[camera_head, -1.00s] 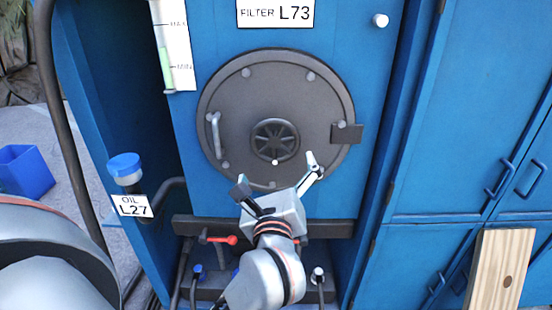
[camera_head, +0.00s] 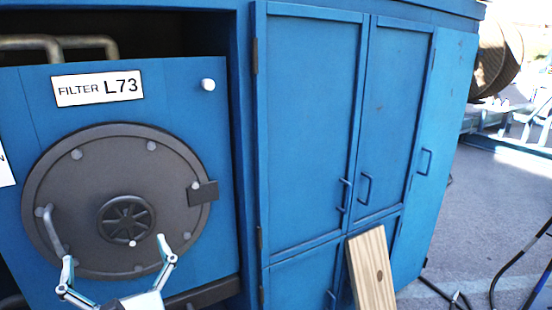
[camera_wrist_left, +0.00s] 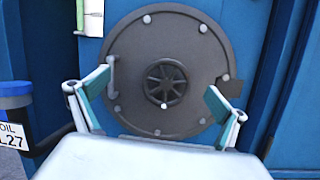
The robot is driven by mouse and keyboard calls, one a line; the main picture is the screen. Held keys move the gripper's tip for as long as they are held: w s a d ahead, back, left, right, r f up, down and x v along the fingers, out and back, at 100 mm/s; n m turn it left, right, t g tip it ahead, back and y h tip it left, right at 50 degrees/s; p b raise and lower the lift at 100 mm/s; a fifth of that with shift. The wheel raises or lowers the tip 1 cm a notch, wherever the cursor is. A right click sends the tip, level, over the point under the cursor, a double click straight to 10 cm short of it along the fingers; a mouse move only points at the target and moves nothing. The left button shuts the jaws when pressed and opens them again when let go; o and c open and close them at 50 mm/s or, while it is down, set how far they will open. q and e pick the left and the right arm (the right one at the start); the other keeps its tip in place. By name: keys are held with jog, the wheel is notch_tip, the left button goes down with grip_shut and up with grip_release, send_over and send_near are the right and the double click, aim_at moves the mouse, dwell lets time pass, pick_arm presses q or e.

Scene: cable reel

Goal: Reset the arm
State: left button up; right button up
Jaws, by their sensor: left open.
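My left gripper (camera_head: 116,276) is open and empty at the lower left of the head view, in front of the round dark filter cover (camera_head: 85,200). In the left wrist view its two fingers (camera_wrist_left: 155,103) stand wide apart on either side of the cover's spoked handwheel (camera_wrist_left: 165,82). The fingers appear apart from the cover, with nothing between them. The cover looks closed, with a bar handle (camera_head: 54,232) on its left and a latch block (camera_head: 203,193) on its right. My right gripper is not in view.
Blue cabinet doors with handles (camera_head: 366,188) stand to the right of the filter panel. A wooden board (camera_head: 371,270) leans against them. A cable reel (camera_head: 495,58) stands far right, with open paved ground (camera_head: 480,220) before it. An oil cap (camera_wrist_left: 14,90) is at the wrist view's left edge.

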pick_arm(q)
jog(key=s+d+f+m+t+h, duration=0.1)
jog(key=d+f+m+h, duration=0.8)
jog(key=m, duration=0.9)
jog(key=s+d+f+m+t+h, duration=0.1)
jog(key=d+f+m+h, duration=0.6)
jog(key=f+m, duration=0.7)
jog(key=s+a+f+m+g, duration=0.2)
jog(key=s+f+m+g, duration=0.1)
jog(key=f, duration=0.4)
jog(key=s+a+f+m+g, duration=0.2)
jog(key=s+f+m+g, duration=0.1)
jog(key=f+m, duration=0.3)
jog(key=s+a+f+m+g+y, duration=0.1)
jog(key=s+a+f+m+g, duration=0.1)
jog(key=s+f+m, duration=0.3)
notch_tip(320, 180, down, 4)
jog(key=shift+s+f+g, duration=0.2)
jog(key=shift+s+g, duration=0.15)
jog(key=shift+g, duration=0.15)
